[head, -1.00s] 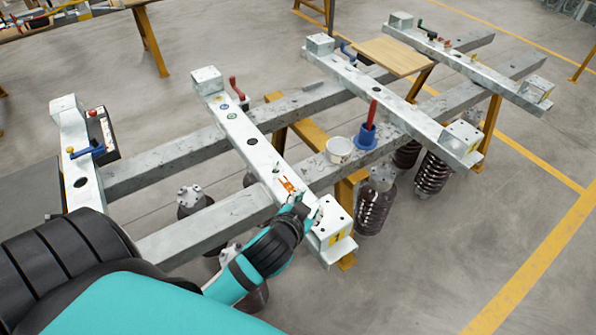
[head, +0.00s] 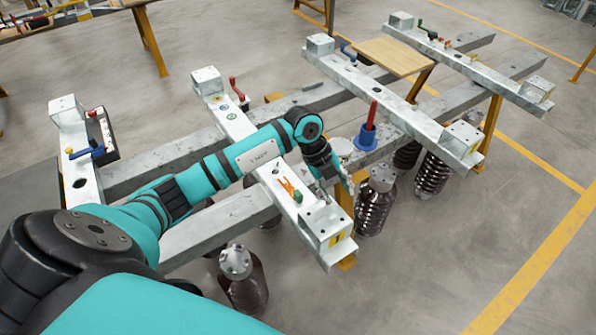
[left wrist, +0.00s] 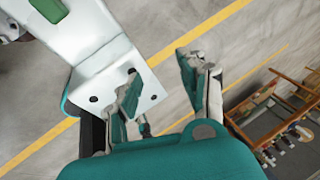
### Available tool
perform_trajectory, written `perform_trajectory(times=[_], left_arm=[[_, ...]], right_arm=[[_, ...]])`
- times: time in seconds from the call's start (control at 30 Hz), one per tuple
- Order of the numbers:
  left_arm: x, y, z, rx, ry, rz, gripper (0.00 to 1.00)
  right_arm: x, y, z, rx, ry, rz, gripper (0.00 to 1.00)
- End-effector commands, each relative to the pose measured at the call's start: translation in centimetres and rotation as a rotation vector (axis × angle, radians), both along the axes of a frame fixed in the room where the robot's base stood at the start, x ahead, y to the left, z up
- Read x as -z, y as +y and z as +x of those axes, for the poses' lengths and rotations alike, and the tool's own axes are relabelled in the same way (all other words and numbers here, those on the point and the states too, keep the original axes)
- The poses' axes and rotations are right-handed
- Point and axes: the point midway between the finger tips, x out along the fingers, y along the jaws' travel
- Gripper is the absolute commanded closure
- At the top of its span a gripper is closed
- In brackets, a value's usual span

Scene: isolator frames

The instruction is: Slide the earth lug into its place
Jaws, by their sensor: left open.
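An orange forked piece (head: 287,186) lies flat on top of the second white beam (head: 262,160), near its front end. A small green piece (head: 298,196) is beside it. I cannot tell for sure which of these, if either, is the earth lug. My left gripper (head: 337,188) is open and points down by the right edge of that beam's front end. In the left wrist view its fingers (left wrist: 158,66) are apart with nothing between them. One finger overlaps the holed end plate (left wrist: 118,88); the other is over the floor. My right gripper is not in view.
A blue holder with a red handle (head: 367,130) and a white cup (head: 340,146) stand just beyond my gripper. Dark ribbed insulators (head: 375,205) hang below the beams. A wooden board (head: 394,56) lies at the back. Floor to the right is free.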

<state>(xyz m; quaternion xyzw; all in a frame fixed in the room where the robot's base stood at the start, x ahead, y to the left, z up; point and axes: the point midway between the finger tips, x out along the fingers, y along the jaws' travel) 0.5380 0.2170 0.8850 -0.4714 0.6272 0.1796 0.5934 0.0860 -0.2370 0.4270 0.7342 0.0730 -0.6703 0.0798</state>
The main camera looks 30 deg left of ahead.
Motion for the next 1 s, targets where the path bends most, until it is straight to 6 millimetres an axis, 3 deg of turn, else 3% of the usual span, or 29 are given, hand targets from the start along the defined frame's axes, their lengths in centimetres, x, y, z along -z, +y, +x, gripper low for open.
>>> perform_trajectory(times=[0.03, 0.1, 0.2, 0.3, 0.47, 0.8, 1.0], left_arm=[[0.1, 2.6, 0.1, -0.037, 0.043, 0.089, 0.58], [0.1, 5.7, -0.1, -0.09, 0.098, 0.196, 0.58], [-0.2, 8.8, -0.5, -0.152, 0.154, 0.301, 0.58], [-0.4, 10.4, -0.7, -0.188, 0.185, 0.359, 0.58], [0.8, 10.9, -0.9, -0.199, 0.195, 0.377, 0.58], [6.8, 10.8, -0.9, -0.198, 0.195, 0.374, 0.58], [8.1, 10.8, -0.9, -0.197, 0.193, 0.373, 0.58]], right_arm=[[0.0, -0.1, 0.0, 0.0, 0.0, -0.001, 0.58], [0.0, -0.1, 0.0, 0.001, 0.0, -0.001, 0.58], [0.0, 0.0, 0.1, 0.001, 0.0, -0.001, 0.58], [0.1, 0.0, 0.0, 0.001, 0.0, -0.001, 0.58], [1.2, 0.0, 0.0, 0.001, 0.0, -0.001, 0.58], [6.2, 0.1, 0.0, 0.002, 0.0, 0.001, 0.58], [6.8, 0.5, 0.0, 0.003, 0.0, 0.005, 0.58]])
